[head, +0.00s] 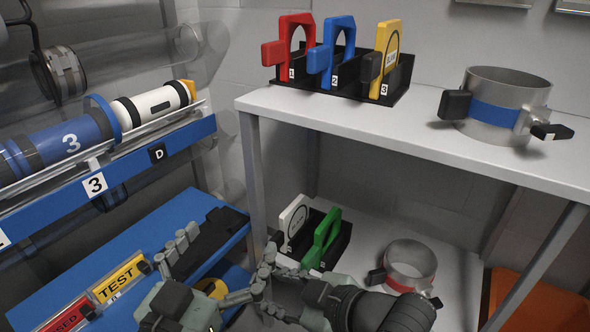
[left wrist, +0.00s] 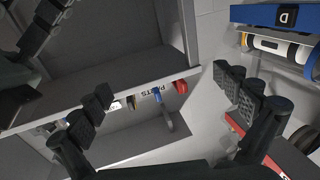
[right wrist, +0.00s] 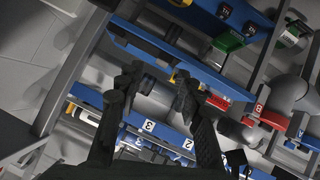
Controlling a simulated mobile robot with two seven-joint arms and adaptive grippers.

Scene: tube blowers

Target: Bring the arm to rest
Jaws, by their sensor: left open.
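My left gripper (head: 222,262) is at the lower left of the head view, in front of the blue shelf unit. Its two dark fingers are spread with nothing between them in the left wrist view (left wrist: 165,98). My right gripper (head: 267,280) is just to its right, close to it, before the lower shelf. In the right wrist view (right wrist: 158,82) its fingers are apart, with no object visibly held. The two grippers overlap in the head view, so the gap between them cannot be judged.
A grey table (head: 420,140) carries a rack with red (head: 290,50), blue (head: 333,50) and yellow (head: 388,45) clamps and a blue-banded metal ring (head: 490,112). The lower shelf holds white and green clamps (head: 322,240) and a red-banded ring (head: 410,262). A blue rack (head: 120,165) holds tubes at left.

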